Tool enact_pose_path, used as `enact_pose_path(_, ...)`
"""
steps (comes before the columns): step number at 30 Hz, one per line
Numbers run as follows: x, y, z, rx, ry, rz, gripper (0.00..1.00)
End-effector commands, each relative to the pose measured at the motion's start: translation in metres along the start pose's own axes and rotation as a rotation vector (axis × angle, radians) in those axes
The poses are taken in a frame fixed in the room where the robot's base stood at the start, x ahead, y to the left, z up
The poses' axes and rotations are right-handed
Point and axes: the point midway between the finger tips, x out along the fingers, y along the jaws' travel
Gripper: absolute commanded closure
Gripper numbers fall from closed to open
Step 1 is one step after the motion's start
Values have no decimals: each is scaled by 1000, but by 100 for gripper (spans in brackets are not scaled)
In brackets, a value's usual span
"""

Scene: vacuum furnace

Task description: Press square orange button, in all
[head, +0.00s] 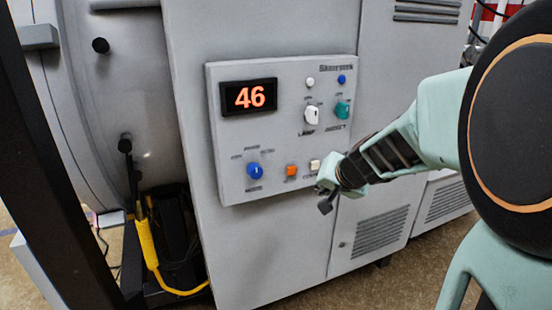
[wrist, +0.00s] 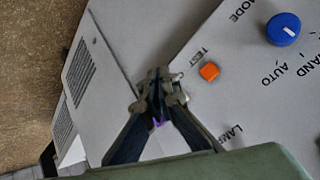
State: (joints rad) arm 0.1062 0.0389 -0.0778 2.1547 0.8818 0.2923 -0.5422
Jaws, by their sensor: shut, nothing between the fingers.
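The square orange button (head: 291,170) is on the lower part of the grey control panel (head: 230,140), between a blue knob (head: 254,170) and a small white button (head: 315,165). The orange button also shows in the wrist view (wrist: 209,71), just right of my fingertips. My gripper (head: 327,205) is shut and empty, near the panel's lower right corner, to the right of and below the orange button. In the wrist view my gripper (wrist: 160,76) stands apart from the button in the picture. I cannot tell its distance from the panel face.
A yellow-sleeved cable (head: 150,250) hangs by the chamber at left. The panel stands out from the grey cabinet.

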Motion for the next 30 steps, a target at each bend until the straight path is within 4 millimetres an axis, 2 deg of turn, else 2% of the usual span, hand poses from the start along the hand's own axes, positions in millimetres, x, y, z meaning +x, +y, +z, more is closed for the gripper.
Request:
enact_pose_path(1, 2, -4, 7, 15, -15, -13, 100)
enact_pose_path(6, 6, -14, 18, 40, -36, -39, 100)
enact_pose_path(16, 6, -15, 19, 43, -39, -42, 100)
enact_pose_path(23, 13, -21, 13, 42, -41, -42, 100)
enact_pose_path(30, 35, -39, -4, 42, -42, -42, 100)
